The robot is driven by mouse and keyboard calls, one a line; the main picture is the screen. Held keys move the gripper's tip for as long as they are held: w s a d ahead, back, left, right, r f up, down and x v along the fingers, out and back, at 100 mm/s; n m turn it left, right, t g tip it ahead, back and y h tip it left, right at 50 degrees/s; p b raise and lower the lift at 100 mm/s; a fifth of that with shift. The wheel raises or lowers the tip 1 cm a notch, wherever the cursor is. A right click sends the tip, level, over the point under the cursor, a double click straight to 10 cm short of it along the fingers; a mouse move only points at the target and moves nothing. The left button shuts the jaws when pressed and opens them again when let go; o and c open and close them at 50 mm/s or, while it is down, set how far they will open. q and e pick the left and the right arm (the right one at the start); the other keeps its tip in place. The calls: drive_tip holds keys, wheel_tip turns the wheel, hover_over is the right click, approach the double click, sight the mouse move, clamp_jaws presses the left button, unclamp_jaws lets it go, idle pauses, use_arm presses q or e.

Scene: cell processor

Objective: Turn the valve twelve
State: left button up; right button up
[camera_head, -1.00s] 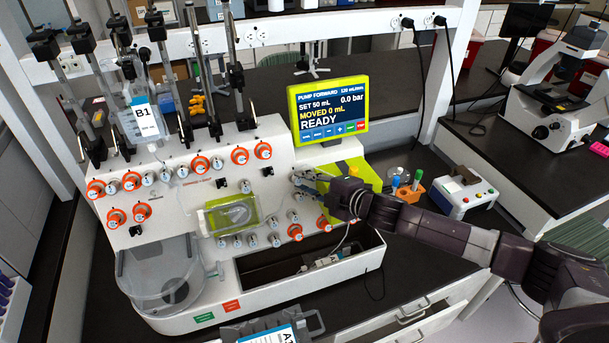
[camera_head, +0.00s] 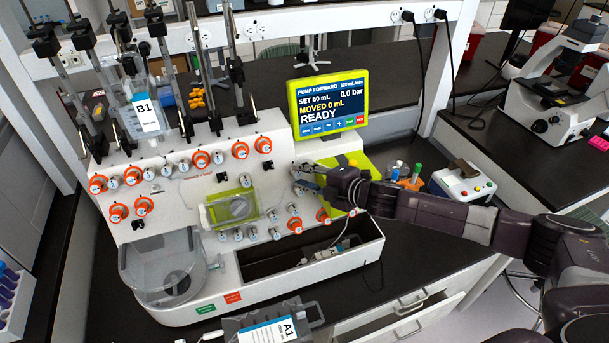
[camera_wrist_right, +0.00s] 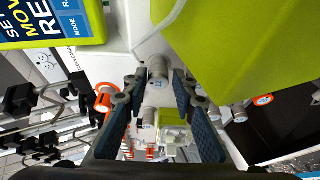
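In the right wrist view a small grey round valve knob (camera_wrist_right: 157,85), with a label that looks like 12, is on the white panel between my right fingertips. My right gripper (camera_wrist_right: 160,78) is open, with one finger on each side of the knob. I cannot tell whether the fingers touch it. In the head view my right gripper (camera_head: 305,179) is at the right end of the machine's white front panel (camera_head: 180,215), below the screen, and hides the valve there. My left gripper is not in view.
The pump screen (camera_head: 330,105) reads READY, close above my right gripper. Orange and grey knobs (camera_head: 240,150) line the panel. An open trough (camera_head: 262,268) lies below. A green block (camera_head: 375,158), an orange tube rack (camera_head: 410,182) and a white device (camera_head: 462,184) are to the right.

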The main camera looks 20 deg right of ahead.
drive_tip(key=shift+o, duration=1)
drive_tip(key=shift+s+d+r, duration=0.2)
drive_tip(key=shift+s+d, duration=0.15)
drive_tip(key=shift+s, duration=0.05)
drive_tip(key=v, duration=0.7)
drive_tip(key=shift+a, duration=0.15)
